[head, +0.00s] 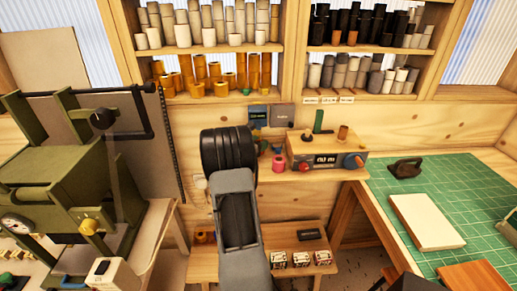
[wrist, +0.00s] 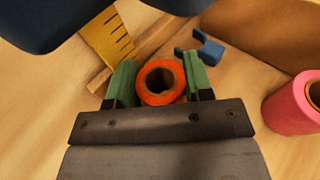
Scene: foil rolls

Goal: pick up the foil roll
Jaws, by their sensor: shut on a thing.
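An orange-red foil roll (wrist: 148,94) with a dark hollow core stands between the green fingers of my gripper (wrist: 160,68) in the wrist view. The gripper is shut on it, one finger on each side. The dark gripper body covers the roll's near lower part, and I cannot tell whether its base touches the wooden surface. In the head view my arm hides the gripper's fingertips.
A pink roll (wrist: 298,104) stands to the right of the gripper. A blue clip-shaped piece (wrist: 207,48) and a yellow ruler-like strip (wrist: 108,38) lie beyond the fingers. A control box (head: 327,158) stands on the small bench; shelves (head: 210,97) of rolls are behind.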

